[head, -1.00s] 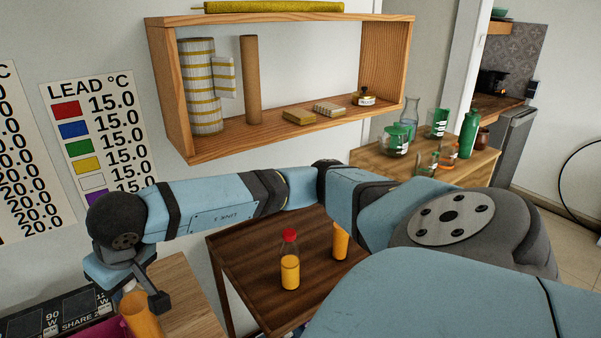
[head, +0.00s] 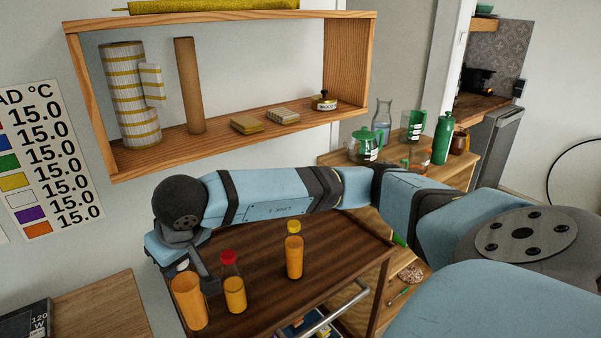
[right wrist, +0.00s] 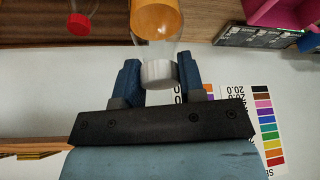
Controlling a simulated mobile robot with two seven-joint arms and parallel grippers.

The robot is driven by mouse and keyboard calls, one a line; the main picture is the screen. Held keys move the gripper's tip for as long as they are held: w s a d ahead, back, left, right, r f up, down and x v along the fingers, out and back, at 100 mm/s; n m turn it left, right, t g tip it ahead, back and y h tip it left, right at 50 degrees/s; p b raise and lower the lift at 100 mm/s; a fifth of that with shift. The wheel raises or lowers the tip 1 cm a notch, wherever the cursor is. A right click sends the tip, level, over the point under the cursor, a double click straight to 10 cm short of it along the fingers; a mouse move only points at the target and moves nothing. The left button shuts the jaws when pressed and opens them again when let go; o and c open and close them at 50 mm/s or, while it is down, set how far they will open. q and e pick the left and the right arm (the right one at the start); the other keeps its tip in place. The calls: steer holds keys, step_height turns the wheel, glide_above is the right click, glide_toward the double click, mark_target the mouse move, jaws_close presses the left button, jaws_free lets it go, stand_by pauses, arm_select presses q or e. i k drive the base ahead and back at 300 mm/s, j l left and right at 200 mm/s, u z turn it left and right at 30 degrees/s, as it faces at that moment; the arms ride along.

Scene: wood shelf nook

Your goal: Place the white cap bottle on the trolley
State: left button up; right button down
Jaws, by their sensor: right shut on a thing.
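The white cap bottle (head: 188,303), filled with orange, is in my right gripper (head: 194,274) at the left side of the trolley (head: 262,268). In the right wrist view the right gripper (right wrist: 160,82) is shut on its white cap (right wrist: 158,75), and the bottle (right wrist: 157,18) points away from the fingers. The bottle looks nearly upright over the trolley's left part. I cannot tell whether its base touches the dark wood top. My left gripper is not in view.
A red-capped bottle (head: 234,290) stands on the trolley close right of the held bottle. A yellow-capped bottle (head: 294,252) stands farther back. The trolley has a metal handle (head: 330,312). A wall shelf (head: 225,140) hangs above. A wooden table (head: 95,310) is at left.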

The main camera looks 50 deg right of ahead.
mark_target(334, 250)
steer(key=k+l, duration=0.1)
steer(key=l, duration=0.3)
steer(key=k+l, duration=0.1)
steer(key=l, duration=0.25)
steer(key=k+l+z, duration=0.1)
steer(key=l, duration=0.3)
steer(key=k+l, duration=0.1)
steer(key=l, duration=0.3)
